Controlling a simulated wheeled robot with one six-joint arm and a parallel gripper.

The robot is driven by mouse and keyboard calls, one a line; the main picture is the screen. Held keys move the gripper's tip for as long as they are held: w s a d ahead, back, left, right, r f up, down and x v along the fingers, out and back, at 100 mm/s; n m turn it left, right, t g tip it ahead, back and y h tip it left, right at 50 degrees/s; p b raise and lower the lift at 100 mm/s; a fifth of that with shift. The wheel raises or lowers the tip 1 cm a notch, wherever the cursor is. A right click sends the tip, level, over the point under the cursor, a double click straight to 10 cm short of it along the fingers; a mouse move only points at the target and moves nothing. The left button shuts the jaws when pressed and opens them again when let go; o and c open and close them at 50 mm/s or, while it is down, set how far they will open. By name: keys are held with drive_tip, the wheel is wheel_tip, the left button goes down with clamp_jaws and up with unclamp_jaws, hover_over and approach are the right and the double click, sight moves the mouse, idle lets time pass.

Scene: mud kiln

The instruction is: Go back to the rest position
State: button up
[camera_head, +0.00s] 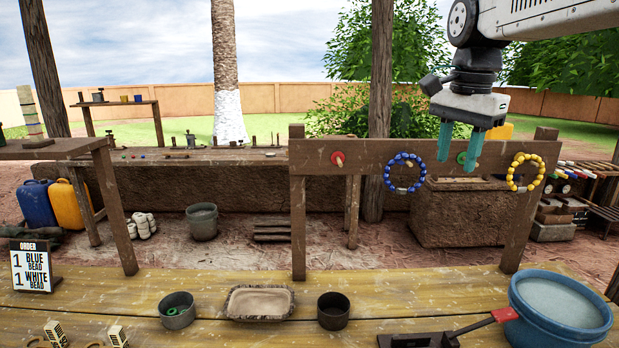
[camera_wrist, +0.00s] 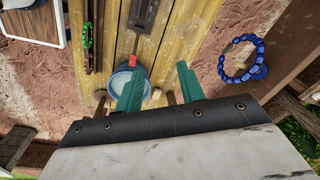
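My gripper (camera_head: 459,145) is raised in front of the peg rail (camera_head: 310,153), pointing down, with its two teal fingers apart and nothing between them. In the wrist view the fingers (camera_wrist: 158,88) also stand apart and empty. A blue bead bracelet (camera_head: 387,170) hangs on the rail to the left of my gripper; it also shows in the wrist view (camera_wrist: 222,69), to the right of the fingers and apart from them. A yellow bead bracelet (camera_head: 511,175) hangs on the rail to the right. A red peg (camera_head: 338,159) is bare. A green peg (camera_head: 461,157) is partly behind my fingers.
The front table (camera_head: 240,298) holds an order sign (camera_head: 31,268) reading 1 blue bead and 1 white bead, a tin (camera_head: 177,316), a shallow tray (camera_head: 233,312), a dark cup (camera_head: 333,312) and a blue bucket (camera_head: 540,325). A post (camera_head: 380,70) stands behind the rail.

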drive_tip(key=s+f+n, duration=0.6)
drive_tip(key=s+f, duration=0.2)
drive_tip(key=s, duration=0.5)
drive_tip(key=s+f+n, duration=0.5)
drive_tip(key=s+f, duration=0.4)
drive_tip(key=s, duration=0.4)
drive_tip(key=shift+s+d+n, duration=0.15)
drive_tip(key=shift+s+n, duration=0.05)
drive_tip(key=shift+n, duration=0.2)
idle(3.4)
